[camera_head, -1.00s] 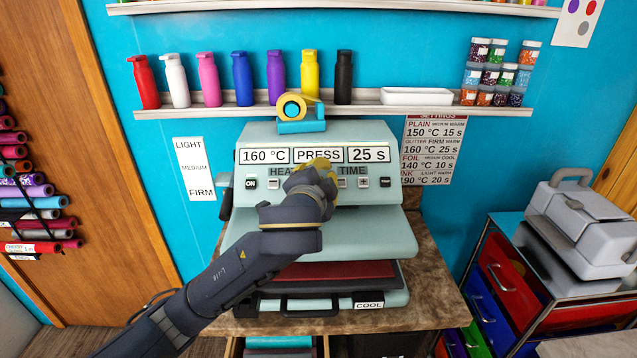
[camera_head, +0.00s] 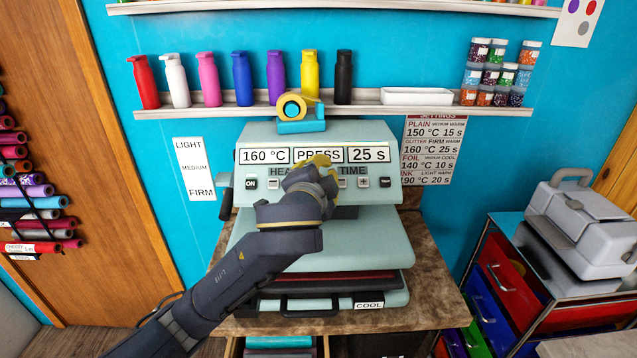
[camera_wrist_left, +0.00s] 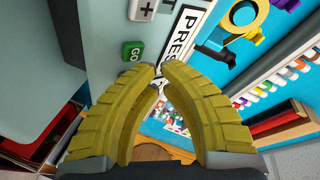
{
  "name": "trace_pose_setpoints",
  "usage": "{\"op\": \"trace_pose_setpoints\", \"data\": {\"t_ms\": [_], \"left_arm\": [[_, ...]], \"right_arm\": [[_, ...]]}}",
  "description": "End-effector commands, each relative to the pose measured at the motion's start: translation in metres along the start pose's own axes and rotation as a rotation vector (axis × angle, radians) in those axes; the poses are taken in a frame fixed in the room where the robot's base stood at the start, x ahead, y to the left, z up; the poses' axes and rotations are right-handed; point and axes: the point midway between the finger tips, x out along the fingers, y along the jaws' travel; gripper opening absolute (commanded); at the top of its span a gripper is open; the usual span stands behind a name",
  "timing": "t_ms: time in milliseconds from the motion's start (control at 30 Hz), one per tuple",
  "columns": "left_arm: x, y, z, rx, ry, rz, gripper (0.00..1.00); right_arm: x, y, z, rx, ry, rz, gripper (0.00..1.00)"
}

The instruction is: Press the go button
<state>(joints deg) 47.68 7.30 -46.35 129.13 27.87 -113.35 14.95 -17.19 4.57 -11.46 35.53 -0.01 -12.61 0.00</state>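The heat press (camera_head: 300,135) stands on the counter, its panel reading "160 °C", "PRESS" and "25 s". The green GO button (camera_wrist_left: 132,50) shows in the left wrist view, just beyond my left fingertips and apart from them in the picture. In the head view it is hidden behind my gripper. My left gripper (camera_head: 318,162) is in front of the panel, below the PRESS display. Its yellow fingers (camera_wrist_left: 156,74) have their tips together, with nothing seen between them. The upper plate (camera_head: 310,243) sits just above a dark red layer (camera_head: 345,275). My right gripper is not in view.
A tape roll on a blue holder (camera_head: 301,124) sits on top of the press. A shelf (camera_head: 350,110) with several bottles runs behind. A plus button (camera_wrist_left: 142,9) is near GO. A drawer cart (camera_head: 510,285) with a grey case stands right.

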Motion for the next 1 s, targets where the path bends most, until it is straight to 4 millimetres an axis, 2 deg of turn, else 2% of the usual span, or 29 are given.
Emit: {"op": "trace_pose_setpoints", "data": {"t_ms": [200,700,1000], "left_arm": [[-0.002,-0.001,-0.002,-0.001,0.002,0.000,0.00],[-0.033,-0.017,-0.019,-0.002,0.003,0.001,0.00],[-0.040,-0.021,-0.022,-0.001,0.001,0.000,0.00]], "right_arm": [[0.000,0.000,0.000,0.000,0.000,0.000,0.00],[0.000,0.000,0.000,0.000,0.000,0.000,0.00],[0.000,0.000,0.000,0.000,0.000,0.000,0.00]]}}
